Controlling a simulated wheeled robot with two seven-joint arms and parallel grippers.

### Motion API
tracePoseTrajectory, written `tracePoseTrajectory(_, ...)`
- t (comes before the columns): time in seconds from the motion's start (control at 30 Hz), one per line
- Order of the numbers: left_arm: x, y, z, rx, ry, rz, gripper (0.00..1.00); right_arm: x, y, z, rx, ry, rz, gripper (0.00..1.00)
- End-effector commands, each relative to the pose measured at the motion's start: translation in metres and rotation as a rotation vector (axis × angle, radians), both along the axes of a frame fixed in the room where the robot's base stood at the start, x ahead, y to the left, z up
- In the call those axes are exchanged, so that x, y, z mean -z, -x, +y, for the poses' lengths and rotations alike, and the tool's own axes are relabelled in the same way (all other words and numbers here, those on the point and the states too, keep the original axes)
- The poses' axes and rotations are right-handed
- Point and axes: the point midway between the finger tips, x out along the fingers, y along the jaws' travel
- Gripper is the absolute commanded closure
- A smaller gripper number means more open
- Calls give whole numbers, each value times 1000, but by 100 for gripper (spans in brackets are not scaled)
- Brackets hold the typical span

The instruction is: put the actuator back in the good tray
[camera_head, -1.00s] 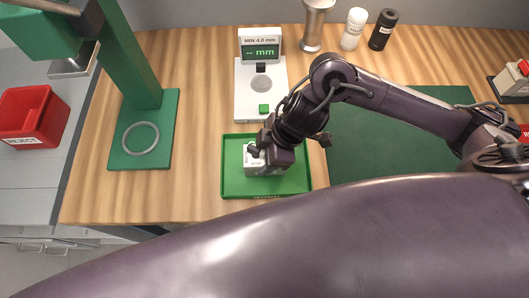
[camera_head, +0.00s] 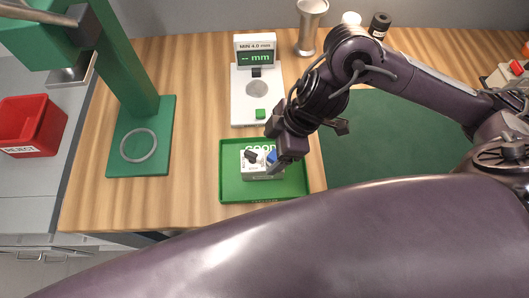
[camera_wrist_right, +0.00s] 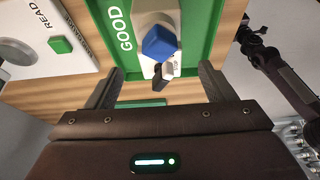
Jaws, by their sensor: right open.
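The actuator, a white box (camera_head: 262,173) with a blue part and a black lever on top, sits inside the green good tray (camera_head: 226,186). My right gripper (camera_head: 276,160) is at the right side of the actuator and above it, with its jaws apart and nothing held. In the right wrist view the two fingers stand wide apart, and the actuator's blue part (camera_wrist_right: 159,43) lies beyond the gap between them. The tray (camera_wrist_right: 118,28) shows its GOOD lettering there. My left gripper is not in view.
A white gauge (camera_head: 243,100) with a green button stands behind the tray. A green press stand (camera_head: 122,168) is on the left, and a red reject bin (camera_head: 30,125) is farther left. A metal cup (camera_head: 310,30) and two bottles stand at the back. A dark green mat (camera_head: 390,130) lies right.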

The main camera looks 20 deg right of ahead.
Motion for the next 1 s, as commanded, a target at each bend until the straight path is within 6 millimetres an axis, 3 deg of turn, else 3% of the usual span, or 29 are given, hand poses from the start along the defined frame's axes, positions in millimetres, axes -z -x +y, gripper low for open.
tracePoseTrajectory(0.1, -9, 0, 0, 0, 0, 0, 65, -25, 2, -10, 0, 4, -4, 24)
tracePoseTrajectory(0.3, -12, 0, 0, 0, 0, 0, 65, -44, 4, -18, 1, 2, -1, 24)
tracePoseTrajectory(1.0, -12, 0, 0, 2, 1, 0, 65, -47, 6, -19, 1, 1, 2, 24)
